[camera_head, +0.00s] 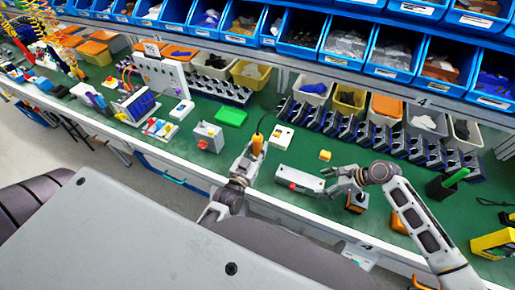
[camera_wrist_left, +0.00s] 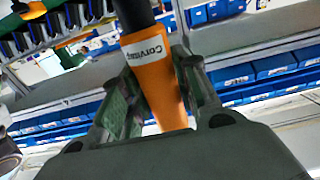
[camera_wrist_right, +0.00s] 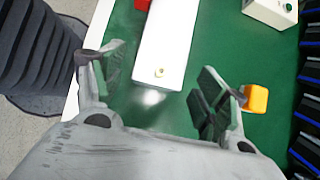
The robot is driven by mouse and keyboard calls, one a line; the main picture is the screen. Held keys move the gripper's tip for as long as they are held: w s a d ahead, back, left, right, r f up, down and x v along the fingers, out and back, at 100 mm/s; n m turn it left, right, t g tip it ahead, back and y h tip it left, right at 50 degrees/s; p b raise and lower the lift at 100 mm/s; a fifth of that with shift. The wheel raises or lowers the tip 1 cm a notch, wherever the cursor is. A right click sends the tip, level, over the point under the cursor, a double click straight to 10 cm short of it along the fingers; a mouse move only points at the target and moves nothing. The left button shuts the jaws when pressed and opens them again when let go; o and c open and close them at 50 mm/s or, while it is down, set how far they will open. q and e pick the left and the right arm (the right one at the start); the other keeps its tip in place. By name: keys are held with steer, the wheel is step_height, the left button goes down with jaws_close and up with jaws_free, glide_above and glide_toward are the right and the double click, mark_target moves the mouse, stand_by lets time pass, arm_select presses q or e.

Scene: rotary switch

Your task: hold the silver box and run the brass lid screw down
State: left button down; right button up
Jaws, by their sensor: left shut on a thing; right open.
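The silver box (camera_head: 305,181) lies on the green bench top in the head view. A red part shows at its front side. In the right wrist view, the box (camera_wrist_right: 165,40) carries a small brass screw (camera_wrist_right: 158,72) on its lid. My right gripper (camera_head: 335,178) is open at the right end of the box, with the box between its spread fingers in the right wrist view.
A yellow block (camera_head: 325,155) sits behind the box, and a white box with a green button (camera_head: 281,137) farther back. A grey box with a red button (camera_head: 208,136) is at left. Bins line the back.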

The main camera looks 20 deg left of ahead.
mark_target(322, 184)
steer(key=shift+a+f, duration=0.45)
steer(key=shift+f, duration=0.05)
steer(key=shift+x, duration=1.4)
steer(key=shift+c, duration=0.2)
steer(key=c, duration=1)
steer(key=o, duration=1.3)
steer(key=c, duration=1.3)
